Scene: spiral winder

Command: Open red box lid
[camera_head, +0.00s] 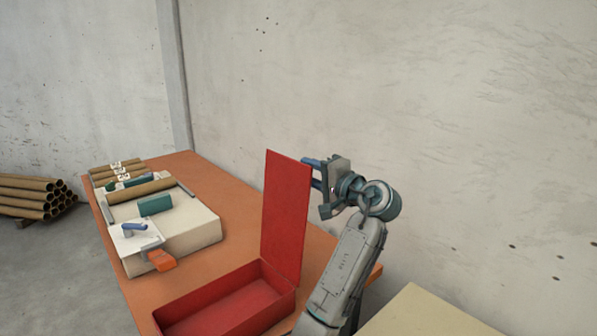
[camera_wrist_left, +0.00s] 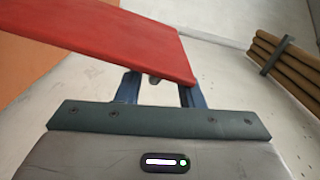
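The red box (camera_head: 285,268) sits on the orange table with its lid (camera_head: 287,210) standing upright at the far right side. My left gripper (camera_head: 313,173) is at the lid's upper right edge, on its outer side, with its blue fingers apart. In the left wrist view the lid (camera_wrist_left: 95,35) crosses in front of the fingers (camera_wrist_left: 160,90) and hides their tips. Nothing shows between the fingers. I cannot tell whether they touch the lid. My right gripper is not in view.
A cream winding machine (camera_head: 190,228) with tubes and an orange part stands on the orange table (camera_head: 215,180), left of the box. Brown tubes (camera_head: 35,197) are stacked on the floor at left. A beige surface (camera_head: 430,315) is at lower right, and a wall is behind.

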